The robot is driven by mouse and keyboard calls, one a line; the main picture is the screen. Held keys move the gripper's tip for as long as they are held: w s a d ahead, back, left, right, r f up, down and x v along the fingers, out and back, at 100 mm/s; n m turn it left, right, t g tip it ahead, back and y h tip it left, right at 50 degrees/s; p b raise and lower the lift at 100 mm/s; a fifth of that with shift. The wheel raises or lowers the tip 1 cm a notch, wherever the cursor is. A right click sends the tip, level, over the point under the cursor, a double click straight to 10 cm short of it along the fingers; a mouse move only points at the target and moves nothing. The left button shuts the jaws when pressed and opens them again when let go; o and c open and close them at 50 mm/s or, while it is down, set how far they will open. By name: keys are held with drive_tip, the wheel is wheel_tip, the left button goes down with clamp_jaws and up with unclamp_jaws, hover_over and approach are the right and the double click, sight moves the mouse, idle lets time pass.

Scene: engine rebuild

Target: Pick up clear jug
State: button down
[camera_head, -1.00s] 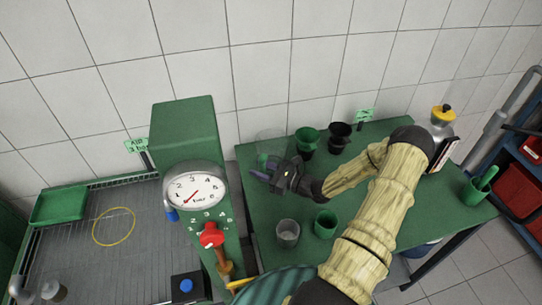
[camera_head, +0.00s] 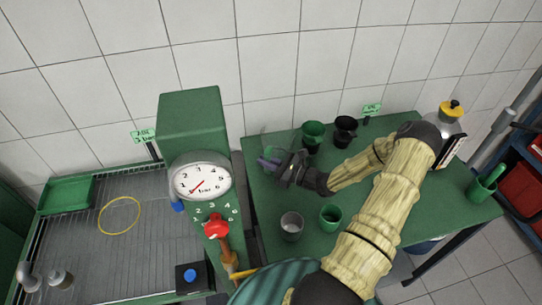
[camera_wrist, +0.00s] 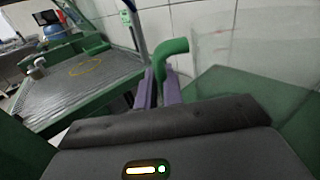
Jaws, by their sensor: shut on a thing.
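The clear jug (camera_head: 279,144) is see-through and hard to make out in the head view, at the left back of the green table. In the wrist view its transparent wall (camera_wrist: 255,75) fills the right side, and its green handle (camera_wrist: 172,54) stands at the middle. My gripper (camera_head: 266,163) has purple fingers, which also show in the wrist view (camera_wrist: 158,92), one on each side of the handle. It is shut on the handle. The jug's base is hidden, so I cannot tell whether it touches the table.
A green cup (camera_head: 312,133) and a black cup (camera_head: 345,130) stand right of the jug. A grey cup (camera_head: 291,225) and another green cup (camera_head: 330,217) stand nearer the front. The green gauge machine (camera_head: 193,118) rises close on the left. The tiled wall is behind.

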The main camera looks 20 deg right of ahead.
drive_tip(key=shift+r, duration=0.15)
drive_tip(key=shift+r+b, duration=0.7)
drive_tip(key=shift+r, duration=4.15)
